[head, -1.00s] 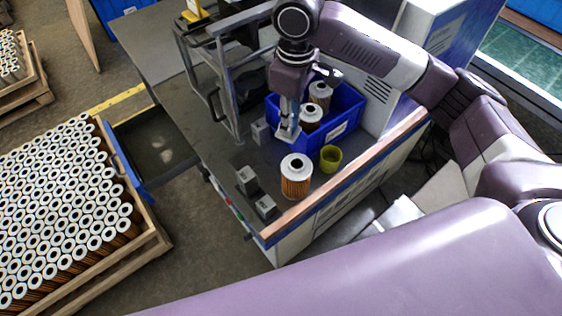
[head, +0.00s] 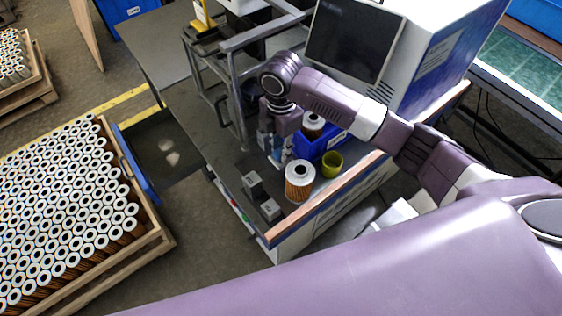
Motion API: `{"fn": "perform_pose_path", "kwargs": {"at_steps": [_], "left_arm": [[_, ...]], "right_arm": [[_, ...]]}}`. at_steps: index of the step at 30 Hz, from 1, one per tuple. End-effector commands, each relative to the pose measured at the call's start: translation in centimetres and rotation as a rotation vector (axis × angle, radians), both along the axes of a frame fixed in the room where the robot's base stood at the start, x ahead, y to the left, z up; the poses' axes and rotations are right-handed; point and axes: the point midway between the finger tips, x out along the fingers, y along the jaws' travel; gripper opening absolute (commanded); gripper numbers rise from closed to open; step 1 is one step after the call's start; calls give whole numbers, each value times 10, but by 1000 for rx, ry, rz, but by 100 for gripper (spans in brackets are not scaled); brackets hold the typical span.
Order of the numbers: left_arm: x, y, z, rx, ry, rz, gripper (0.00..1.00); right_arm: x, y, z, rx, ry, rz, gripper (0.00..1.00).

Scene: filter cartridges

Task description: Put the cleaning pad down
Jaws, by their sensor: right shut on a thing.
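My right gripper (head: 279,157) points down at the left edge of the blue bin (head: 312,147), just above or at the grey worktop; I cannot tell whether it touches. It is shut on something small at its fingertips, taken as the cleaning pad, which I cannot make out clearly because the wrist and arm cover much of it. A filter cartridge (head: 299,182) with a white top and orange pleats stands upright just in front and to the right. My left gripper is not in view.
A yellow-green cup (head: 332,164) stands beside the bin, and another cartridge (head: 313,123) shows in the bin. Grey blocks (head: 253,185) sit near the worktop's front-left. A metal frame (head: 237,95) rises behind left. A crate of cartridges (head: 160,238) stands at far left.

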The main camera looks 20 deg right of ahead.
Motion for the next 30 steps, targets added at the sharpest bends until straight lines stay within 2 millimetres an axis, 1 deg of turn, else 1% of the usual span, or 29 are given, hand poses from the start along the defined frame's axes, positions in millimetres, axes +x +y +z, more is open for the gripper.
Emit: {"fn": "perform_pose_path", "kwargs": {"at_steps": [1,3,8,12,15,23,27,28,29,30], "left_arm": [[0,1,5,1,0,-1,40],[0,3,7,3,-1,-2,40],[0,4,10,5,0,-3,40],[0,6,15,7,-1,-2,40],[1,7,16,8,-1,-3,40],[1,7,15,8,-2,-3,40],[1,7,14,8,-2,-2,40],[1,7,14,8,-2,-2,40],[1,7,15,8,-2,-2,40],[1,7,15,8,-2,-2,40]], "right_arm": [[-1,0,-7,-1,3,-2,0],[-1,0,-16,-1,2,-2,0],[-1,0,-31,-1,2,-2,0],[-1,0,-52,0,1,-3,0],[0,0,-60,0,-1,-1,0],[0,0,-62,0,-2,-1,0],[0,0,-67,-1,-1,-2,0],[0,0,-66,-1,-1,-2,24],[0,0,-66,-1,-1,-2,27],[0,0,-66,-1,-1,-2,28]]}}
